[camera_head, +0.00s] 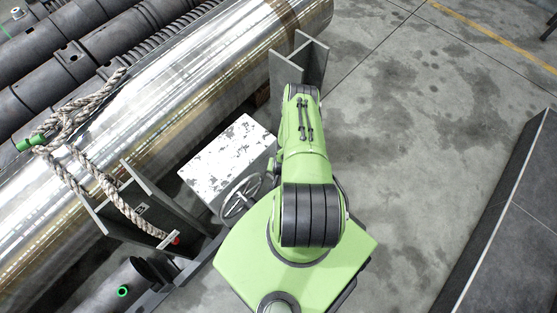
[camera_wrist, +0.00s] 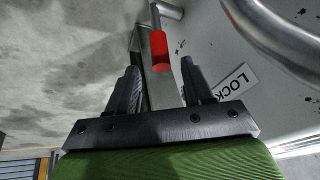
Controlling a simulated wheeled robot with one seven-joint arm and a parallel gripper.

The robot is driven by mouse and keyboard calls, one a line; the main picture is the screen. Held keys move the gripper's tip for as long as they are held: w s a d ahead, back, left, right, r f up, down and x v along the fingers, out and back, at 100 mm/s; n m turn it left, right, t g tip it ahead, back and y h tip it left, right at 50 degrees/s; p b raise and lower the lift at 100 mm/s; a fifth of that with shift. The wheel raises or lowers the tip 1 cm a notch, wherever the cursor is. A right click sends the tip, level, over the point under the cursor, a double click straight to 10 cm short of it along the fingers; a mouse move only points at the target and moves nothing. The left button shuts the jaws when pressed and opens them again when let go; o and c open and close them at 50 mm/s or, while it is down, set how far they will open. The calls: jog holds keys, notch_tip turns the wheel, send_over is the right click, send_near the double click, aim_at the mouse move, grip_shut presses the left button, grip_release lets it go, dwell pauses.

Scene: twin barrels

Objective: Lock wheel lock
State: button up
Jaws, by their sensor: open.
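A spoked hand wheel (camera_head: 241,197) stands at the front of a worn white box (camera_head: 233,158) in the head view, left of my arm. In the wrist view a red grip (camera_wrist: 158,50) on a thin metal lever lies ahead of my gripper (camera_wrist: 160,72), in line with the gap between its fingers. My gripper is open and looks empty. I cannot tell how far the red grip is from the fingertips. A "LOCK" label (camera_wrist: 231,82) is on the pale surface to the right. A thick curved metal bar (camera_wrist: 275,42), perhaps the wheel rim, crosses the upper right.
A large shiny cylinder (camera_head: 150,125) lies on dark supports behind the box, with rope (camera_head: 88,106) over it. A dark upright beam (camera_head: 312,62) stands just beyond my arm. Open concrete floor (camera_head: 400,150) lies to the right, up to a dark raised edge (camera_head: 505,200).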

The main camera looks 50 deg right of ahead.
jog(key=p+v, duration=0.8)
jog(key=v, duration=0.2)
